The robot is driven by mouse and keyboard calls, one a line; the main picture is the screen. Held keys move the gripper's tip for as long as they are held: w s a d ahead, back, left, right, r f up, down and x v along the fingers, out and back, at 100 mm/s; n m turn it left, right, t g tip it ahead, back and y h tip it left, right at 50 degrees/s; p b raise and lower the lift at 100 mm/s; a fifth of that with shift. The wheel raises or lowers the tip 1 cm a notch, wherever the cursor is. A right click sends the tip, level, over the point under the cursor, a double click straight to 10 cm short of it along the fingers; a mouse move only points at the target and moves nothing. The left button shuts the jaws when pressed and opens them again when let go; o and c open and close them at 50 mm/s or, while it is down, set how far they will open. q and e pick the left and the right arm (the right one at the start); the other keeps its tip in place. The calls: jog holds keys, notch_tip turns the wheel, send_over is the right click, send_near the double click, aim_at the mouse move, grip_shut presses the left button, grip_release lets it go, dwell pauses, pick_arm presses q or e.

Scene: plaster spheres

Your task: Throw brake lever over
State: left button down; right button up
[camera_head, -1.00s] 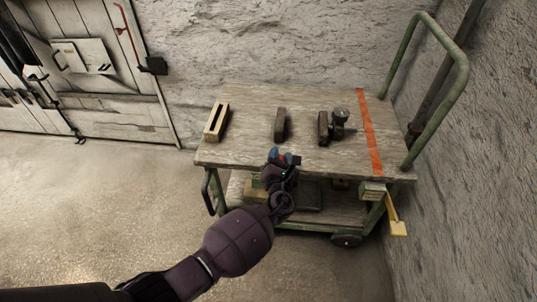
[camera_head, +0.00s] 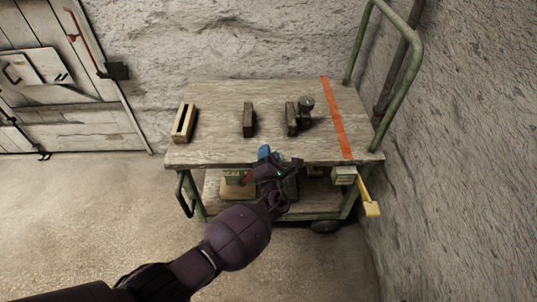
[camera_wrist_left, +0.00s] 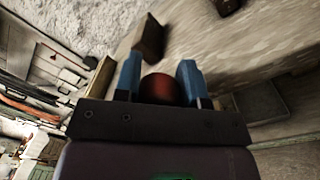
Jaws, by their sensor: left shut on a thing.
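That thing is mostly hidden in the head view. My right gripper is in no view.
On the cart top are a slotted wooden block (camera_head: 183,123), a dark block (camera_head: 249,119), another dark block (camera_head: 292,118) and a round-topped fitting (camera_head: 306,104). An orange stripe (camera_head: 338,118) and green handle (camera_head: 413,65) lie right. Floor at left is clear.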

pick_arm(q)
jog(key=shift+f, duration=0.15)
jog(key=c, duration=0.8)
grip_release()
jog(key=shift+o, duration=0.3)
jog(key=shift+d, duration=0.1)
jog(key=shift+s, duration=0.6)
jog(key=s+p, duration=0.3)
jog(key=s, duration=0.6)
jog(key=shift+s+f, duration=0.25)
jog(key=shift+s, duration=0.1)
jog(key=shift+d, duration=0.1)
